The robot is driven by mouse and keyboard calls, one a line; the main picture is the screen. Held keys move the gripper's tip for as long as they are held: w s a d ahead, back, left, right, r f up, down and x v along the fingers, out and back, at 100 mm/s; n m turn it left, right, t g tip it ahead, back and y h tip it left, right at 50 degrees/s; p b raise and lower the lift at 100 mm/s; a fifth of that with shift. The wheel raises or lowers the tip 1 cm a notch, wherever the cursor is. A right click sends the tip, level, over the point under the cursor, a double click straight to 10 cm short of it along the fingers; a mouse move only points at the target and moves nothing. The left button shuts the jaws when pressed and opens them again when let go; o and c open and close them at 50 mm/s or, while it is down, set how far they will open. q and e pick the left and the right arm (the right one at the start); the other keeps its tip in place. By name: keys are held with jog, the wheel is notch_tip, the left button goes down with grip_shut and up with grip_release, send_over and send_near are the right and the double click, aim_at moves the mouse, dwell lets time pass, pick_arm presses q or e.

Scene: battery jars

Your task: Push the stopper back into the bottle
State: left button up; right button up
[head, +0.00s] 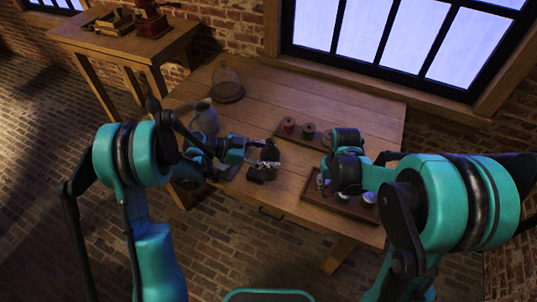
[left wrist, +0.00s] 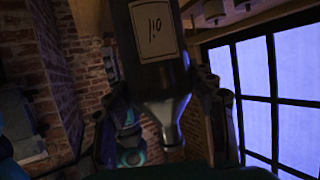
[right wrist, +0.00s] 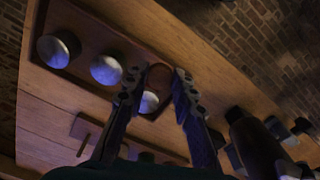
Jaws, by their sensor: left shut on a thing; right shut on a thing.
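The bottle (left wrist: 160,60) is dark glass with a pale label. In the left wrist view its narrower neck points toward the bottom of the picture. My left gripper (head: 268,164) is shut on the bottle, with a finger on each side; in the head view the bottle is small and dark. My right gripper (right wrist: 156,82) is shut on a small brown round thing, which looks like the stopper (right wrist: 159,76). It is held over the tray, apart from the bottle. In the head view my right gripper (head: 322,181) hides the stopper.
A wooden tray (head: 345,209) with several pale round-topped jars (head: 368,197) lies under my right gripper. Behind it is a small board with a red item (head: 288,124) and a dark green item (head: 308,130). A grey jug (head: 204,118) and glass dome (head: 228,87) stand at the left back.

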jog(key=w+a+r+n, duration=0.3)
jog(key=w+a+r, duration=0.55)
jog(key=r, duration=0.25)
notch_tip(320, 180, up, 13)
jog(key=n, duration=0.2)
send_over(271, 142)
jog(key=shift+w+f, duration=0.1)
jog(key=shift+f, duration=0.1)
jog(key=shift+f, duration=0.1)
jog(key=shift+f, duration=1.95)
jog(key=shift+f, duration=0.85)
jog(key=shift+f, duration=0.65)
